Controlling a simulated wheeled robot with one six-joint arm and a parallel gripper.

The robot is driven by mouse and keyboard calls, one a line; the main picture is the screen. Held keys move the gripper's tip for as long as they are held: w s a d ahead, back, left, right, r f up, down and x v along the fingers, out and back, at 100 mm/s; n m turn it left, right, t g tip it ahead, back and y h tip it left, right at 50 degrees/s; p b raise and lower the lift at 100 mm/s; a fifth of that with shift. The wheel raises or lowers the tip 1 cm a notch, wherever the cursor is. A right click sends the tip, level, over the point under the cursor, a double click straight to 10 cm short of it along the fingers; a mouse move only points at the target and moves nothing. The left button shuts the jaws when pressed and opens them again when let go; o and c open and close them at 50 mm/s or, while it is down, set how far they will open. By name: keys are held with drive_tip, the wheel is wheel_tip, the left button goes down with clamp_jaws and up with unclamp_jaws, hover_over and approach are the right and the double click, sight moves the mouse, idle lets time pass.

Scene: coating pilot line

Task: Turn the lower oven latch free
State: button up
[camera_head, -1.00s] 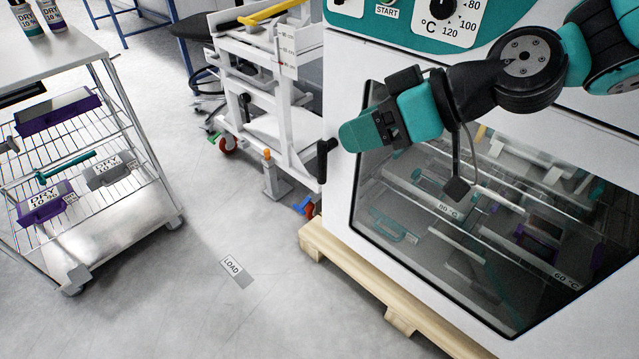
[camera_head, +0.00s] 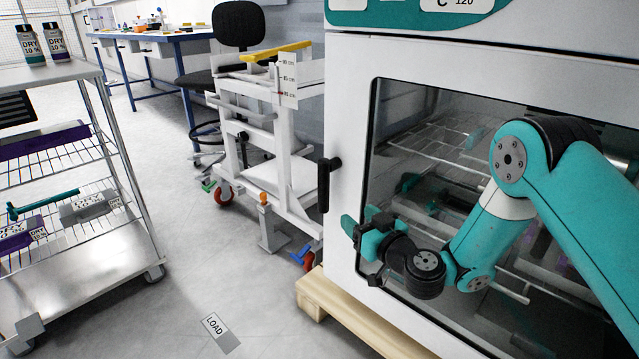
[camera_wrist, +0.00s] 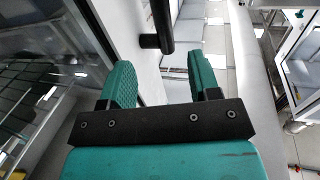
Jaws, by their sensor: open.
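The oven (camera_head: 349,110) is a white cabinet with a dark window in its door. A black latch (camera_head: 328,182) stands upright at the door's left edge and is the only latch I can make out. In the wrist view the latch (camera_wrist: 160,31) is a dark bar with a rounded end, ahead of the gap between my fingers. My gripper (camera_head: 357,229) is below and right of the latch in the head view, in front of the door.
A white wheeled frame (camera_head: 289,160) stands close left of the oven. The oven rests on a wooden pallet (camera_head: 345,314). A wire-shelf trolley (camera_head: 128,240) is at the left. Floor with a LOAD label (camera_head: 215,328) lies clear between them.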

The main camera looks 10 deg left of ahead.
sight(319, 186)
drive_tip(key=p+x, duration=0.4)
drive_tip(key=x, duration=1.1)
drive_tip(key=shift+s+a+f+p, duration=0.1)
drive_tip(key=shift+p, duration=0.25)
drive_tip(key=shift+w+a, duration=0.4)
drive_tip(key=shift+w, duration=0.2)
clamp_jaws()
